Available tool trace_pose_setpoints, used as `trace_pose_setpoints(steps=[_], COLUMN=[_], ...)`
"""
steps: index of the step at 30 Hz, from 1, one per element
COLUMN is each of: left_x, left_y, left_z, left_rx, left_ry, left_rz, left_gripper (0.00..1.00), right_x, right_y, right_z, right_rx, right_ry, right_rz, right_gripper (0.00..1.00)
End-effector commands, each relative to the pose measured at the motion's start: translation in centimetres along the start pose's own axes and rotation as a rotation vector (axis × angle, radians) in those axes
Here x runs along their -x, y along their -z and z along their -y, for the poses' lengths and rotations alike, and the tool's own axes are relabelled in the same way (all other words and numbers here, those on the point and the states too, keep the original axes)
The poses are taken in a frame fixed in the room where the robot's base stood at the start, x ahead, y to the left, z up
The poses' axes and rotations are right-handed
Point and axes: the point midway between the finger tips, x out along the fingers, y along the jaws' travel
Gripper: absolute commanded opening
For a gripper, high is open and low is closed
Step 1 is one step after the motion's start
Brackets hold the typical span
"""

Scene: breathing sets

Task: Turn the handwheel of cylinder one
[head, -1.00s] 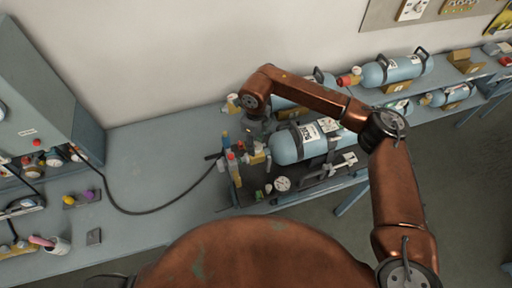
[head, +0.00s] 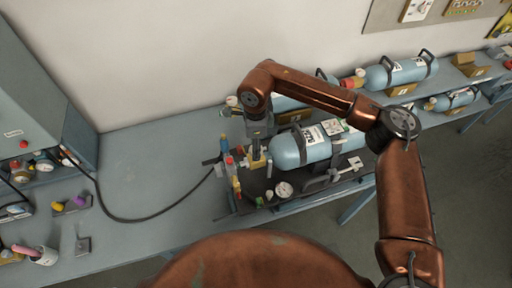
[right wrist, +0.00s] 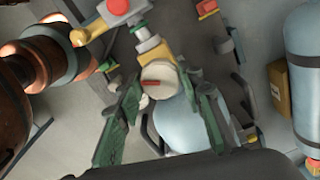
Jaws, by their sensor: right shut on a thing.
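A light blue cylinder (head: 290,152) lies in a cradle on the bench, with a brass valve (head: 256,163) at its left end. I cannot read a number that marks it as cylinder one. In the right wrist view, a pale round handwheel (right wrist: 158,72) with a red mark sits between the green fingers of my right gripper (right wrist: 160,84). The gripper is shut on it. In the head view the right gripper (head: 260,142) points down over the valve and hides the handwheel. The cylinder (right wrist: 180,122) also shows below the fingers in the wrist view. My left gripper is not in view.
A black hose (head: 135,217) runs from the valve area across the bench to the cabinet (head: 35,95). A round gauge (head: 284,189) sits in front of the cylinder. More blue cylinders (head: 400,72) lie behind and to the right. The bench's left middle is mostly clear.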

Motion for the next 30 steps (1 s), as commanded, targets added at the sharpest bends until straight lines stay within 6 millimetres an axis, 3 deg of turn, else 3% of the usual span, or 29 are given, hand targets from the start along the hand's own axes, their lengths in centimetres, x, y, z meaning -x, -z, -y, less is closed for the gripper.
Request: trace_pose_setpoints(steps=[11,12,18,30], left_x=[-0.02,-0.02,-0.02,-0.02], left_y=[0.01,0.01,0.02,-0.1], left_z=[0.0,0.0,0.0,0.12], left_rx=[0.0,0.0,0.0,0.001], left_ry=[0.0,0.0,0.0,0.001], left_rz=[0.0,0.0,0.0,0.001], left_gripper=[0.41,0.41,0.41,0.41], right_x=[0.16,0.16,0.1,0.53], right_y=[0.12,0.12,0.07,0.0], right_z=[0.19,0.19,0.13,0.08], right_rx=[0.001,0.001,0.002,0.003], right_ry=[0.005,0.005,0.003,0.002], right_rz=[-0.001,-0.001,-0.001,0.0], right_gripper=[0.1,0.35,0.49,0.52])
